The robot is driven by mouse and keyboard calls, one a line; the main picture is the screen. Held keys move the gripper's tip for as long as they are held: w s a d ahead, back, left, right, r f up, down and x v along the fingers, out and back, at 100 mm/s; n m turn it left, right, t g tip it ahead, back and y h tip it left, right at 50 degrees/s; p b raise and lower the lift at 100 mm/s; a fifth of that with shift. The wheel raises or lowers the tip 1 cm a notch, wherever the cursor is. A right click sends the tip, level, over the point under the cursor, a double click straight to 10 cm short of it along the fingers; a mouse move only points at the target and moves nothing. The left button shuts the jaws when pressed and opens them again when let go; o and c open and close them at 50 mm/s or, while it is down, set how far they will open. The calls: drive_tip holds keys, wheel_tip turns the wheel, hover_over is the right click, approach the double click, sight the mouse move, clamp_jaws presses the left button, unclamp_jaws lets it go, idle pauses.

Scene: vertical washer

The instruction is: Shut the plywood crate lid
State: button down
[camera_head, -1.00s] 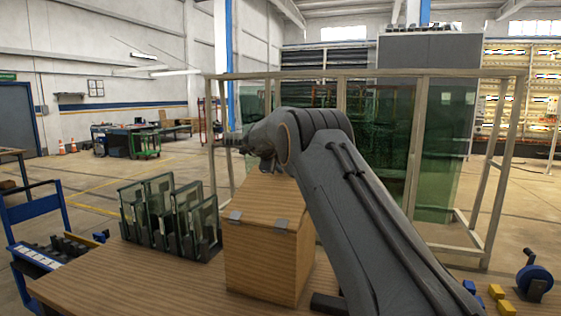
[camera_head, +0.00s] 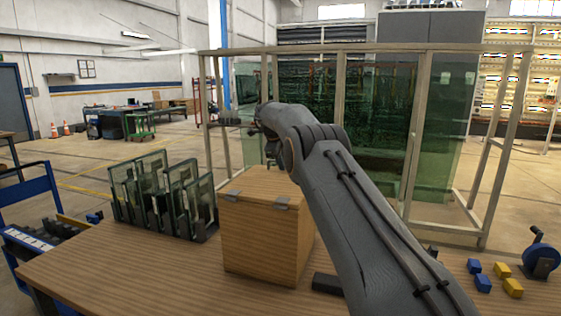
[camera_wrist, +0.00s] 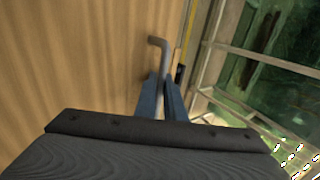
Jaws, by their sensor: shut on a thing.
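The plywood crate (camera_head: 262,240) stands on the wooden bench, with two grey hinges on its near top edge. Its lid (camera_head: 262,181) lies low over the crate and looks about level; its far edge is partly behind my arm, so I cannot tell if a gap is left. In the wrist view, a plywood face (camera_wrist: 75,65) fills the left side. A grey bent handle (camera_wrist: 161,58) stands out along it. My gripper (camera_wrist: 161,92) has its blue fingers shut on this handle. In the head view my gripper is hidden.
A rack of glass panes (camera_head: 165,195) stands left of the crate. Blue and yellow blocks (camera_head: 502,270) and a blue reel (camera_head: 541,258) lie at the right. A framed glass partition (camera_head: 345,125) stands behind. The bench's front left is clear.

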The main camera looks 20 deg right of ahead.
drive_tip(key=shift+f, duration=0.2)
drive_tip(key=c, duration=2.1)
unclamp_jaws()
drive_tip(key=shift+d+f, duration=0.1)
drive_tip(key=shift+s, duration=0.1)
drive_tip(key=shift+b+v, duration=1.3)
drive_tip(key=shift+v, duration=2.85)
drive_tip(key=shift+w, duration=0.2)
